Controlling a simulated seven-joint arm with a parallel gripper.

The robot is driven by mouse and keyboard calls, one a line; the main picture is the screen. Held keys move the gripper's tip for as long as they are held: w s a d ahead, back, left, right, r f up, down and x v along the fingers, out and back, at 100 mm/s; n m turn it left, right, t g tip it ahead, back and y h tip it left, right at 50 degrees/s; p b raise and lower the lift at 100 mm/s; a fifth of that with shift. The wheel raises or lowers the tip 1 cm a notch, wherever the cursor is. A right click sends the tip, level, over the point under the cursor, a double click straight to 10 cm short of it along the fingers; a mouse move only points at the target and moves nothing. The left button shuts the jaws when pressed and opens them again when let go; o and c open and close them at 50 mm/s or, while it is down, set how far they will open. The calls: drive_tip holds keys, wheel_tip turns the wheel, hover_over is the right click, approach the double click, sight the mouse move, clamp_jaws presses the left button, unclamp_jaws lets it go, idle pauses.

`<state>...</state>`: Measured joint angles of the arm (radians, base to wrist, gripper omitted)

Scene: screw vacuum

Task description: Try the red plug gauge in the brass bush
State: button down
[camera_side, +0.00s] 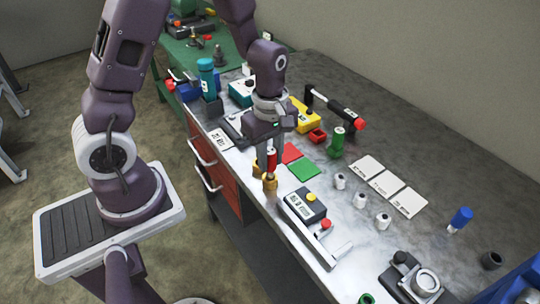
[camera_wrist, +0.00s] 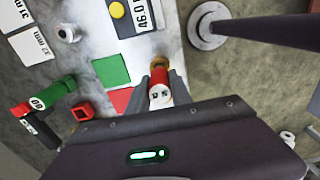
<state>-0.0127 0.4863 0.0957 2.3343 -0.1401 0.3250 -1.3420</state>
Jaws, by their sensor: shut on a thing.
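My gripper (camera_side: 269,164) points down near the table's front edge, its two fingers shut on the red plug gauge (camera_side: 271,160). In the wrist view the gauge (camera_wrist: 160,100) shows its white marked end between the fingers (camera_wrist: 165,84). The brass bush (camera_side: 270,184) is directly below the gauge in the side view, and brass also shows just past the fingertips in the wrist view (camera_wrist: 158,61). The gauge looks upright and in line with the bush. I cannot tell whether its lower end is inside the bush or only above it.
Red and green squares (camera_side: 303,169) lie beside the gripper. A digital measuring device (camera_side: 308,212) stands close by, to the right. A green plug gauge (camera_side: 337,142), several small grey rings (camera_side: 361,200) and white label cards (camera_side: 383,184) are farther right.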

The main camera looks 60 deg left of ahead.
drive_tip(key=shift+f, duration=0.35)
idle(0.7)
idle(0.6)
drive_tip(key=shift+r, duration=3.05)
drive_tip(key=shift+f, duration=2.7)
drive_tip(key=shift+f, duration=0.35)
drive_tip(key=shift+r, duration=0.15)
drive_tip(key=shift+r, duration=2.9)
